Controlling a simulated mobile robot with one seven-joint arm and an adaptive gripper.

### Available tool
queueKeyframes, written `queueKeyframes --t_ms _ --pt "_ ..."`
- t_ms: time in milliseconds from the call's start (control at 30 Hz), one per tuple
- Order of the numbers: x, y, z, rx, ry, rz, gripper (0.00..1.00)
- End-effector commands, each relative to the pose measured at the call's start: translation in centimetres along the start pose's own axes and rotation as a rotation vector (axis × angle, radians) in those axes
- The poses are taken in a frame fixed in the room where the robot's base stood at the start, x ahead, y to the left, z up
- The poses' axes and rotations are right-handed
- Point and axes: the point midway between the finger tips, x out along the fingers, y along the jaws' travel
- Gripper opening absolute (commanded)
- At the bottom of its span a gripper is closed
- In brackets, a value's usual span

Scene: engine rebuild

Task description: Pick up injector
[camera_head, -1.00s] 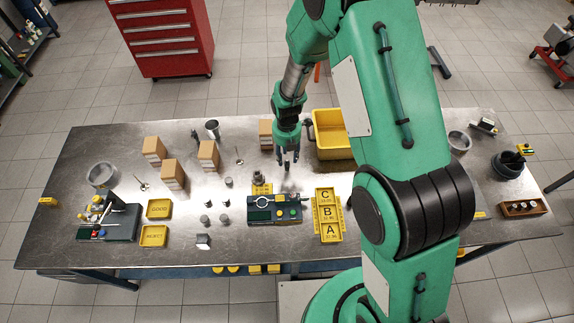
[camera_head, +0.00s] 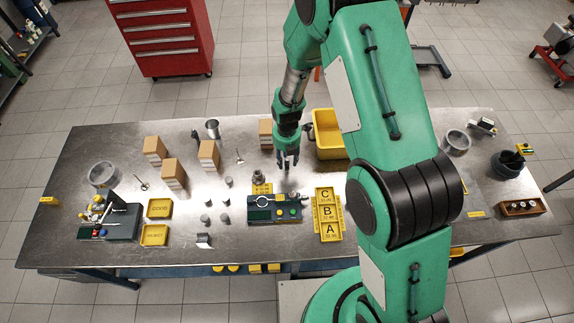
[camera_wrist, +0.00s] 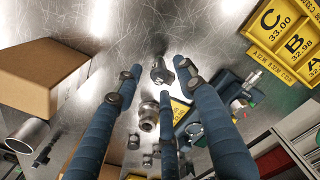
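My gripper (camera_head: 287,162) points down over the metal workbench (camera_head: 335,182), behind the green fixture (camera_head: 274,208). Its dark fingers (camera_wrist: 157,80) are spread apart in the wrist view, with nothing held between them. A small grey metal part (camera_wrist: 160,71) shows on the bench between the fingertips. It may be the injector, but I cannot tell for sure. In the head view my gripper hides that spot. A round silver part (camera_wrist: 148,116) stands beside it, close to the fingers, and also shows in the head view (camera_head: 258,179).
A yellow tray labelled C, B, A (camera_head: 328,214) lies to the right of the fixture. A yellow bin (camera_head: 329,135) stands behind it. Cardboard boxes (camera_head: 173,175) and a metal cup (camera_head: 212,129) stand left. Small grey cylinders (camera_head: 206,219) stand left of the fixture.

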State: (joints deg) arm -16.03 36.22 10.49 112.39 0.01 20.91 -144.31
Motion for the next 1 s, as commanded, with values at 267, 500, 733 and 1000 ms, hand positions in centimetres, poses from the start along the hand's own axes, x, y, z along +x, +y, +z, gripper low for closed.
queueKeyframes --t_ms 267,500,733,1000 --pt "0.0 0.0 0.0 0.000 0.000 0.000 0.00" --pt "-0.1 0.0 0.0 0.000 0.000 0.000 0.00" --pt "-0.8 0.0 0.1 0.000 -0.001 0.001 0.00" --pt "-3.5 0.1 0.1 0.000 -0.002 0.001 0.00"
